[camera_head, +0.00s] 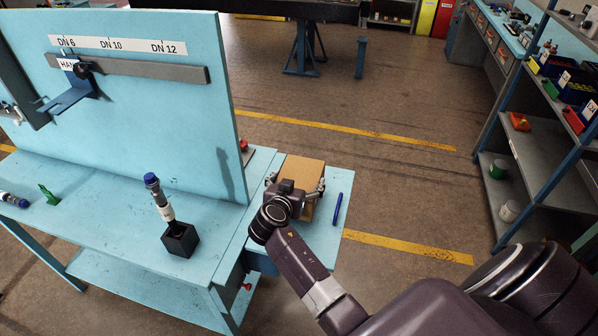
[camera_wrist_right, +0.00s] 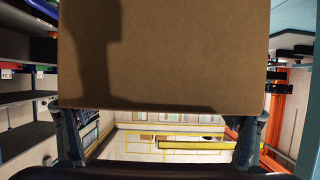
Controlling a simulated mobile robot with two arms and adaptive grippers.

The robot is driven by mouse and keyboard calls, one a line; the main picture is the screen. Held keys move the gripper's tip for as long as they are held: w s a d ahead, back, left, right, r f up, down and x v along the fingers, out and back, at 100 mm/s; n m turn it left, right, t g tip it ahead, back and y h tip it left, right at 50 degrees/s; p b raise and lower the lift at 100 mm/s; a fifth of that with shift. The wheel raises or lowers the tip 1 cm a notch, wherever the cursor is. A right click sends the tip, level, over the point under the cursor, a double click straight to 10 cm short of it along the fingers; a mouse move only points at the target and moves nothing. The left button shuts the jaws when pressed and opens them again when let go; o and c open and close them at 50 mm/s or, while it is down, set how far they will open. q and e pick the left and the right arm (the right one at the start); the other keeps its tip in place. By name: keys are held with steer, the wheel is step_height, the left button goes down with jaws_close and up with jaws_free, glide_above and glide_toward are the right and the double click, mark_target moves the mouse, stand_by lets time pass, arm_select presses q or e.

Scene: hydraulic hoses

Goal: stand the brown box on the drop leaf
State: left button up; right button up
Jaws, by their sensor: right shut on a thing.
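The brown box (camera_head: 302,171) is a plain cardboard box above or on the light blue drop leaf (camera_head: 320,241), at the right end of the workbench. My right gripper (camera_head: 296,184) is shut on it, one finger on each side. In the right wrist view the box (camera_wrist_right: 165,55) fills the upper middle, with the fingers (camera_wrist_right: 158,125) at its lower corners. My wrist hides the box's near lower part, so I cannot tell whether its base touches the leaf. My left gripper does not show.
A blue pen (camera_head: 338,209) lies on the leaf right of the box. The bench's upright blue panel (camera_head: 150,110) stands close on the left. A hose fitting in a black block (camera_head: 180,239) stands on the bench. A shelf rack (camera_head: 540,160) is farther right, with open floor between.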

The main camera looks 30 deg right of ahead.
steer(key=shift+w+f, duration=0.1)
steer(key=shift+f, duration=1.25)
steer(key=o, duration=2)
steer(key=shift+s+f, duration=0.2)
steer(key=shift+f, duration=0.05)
steer(key=shift+r, duration=0.1)
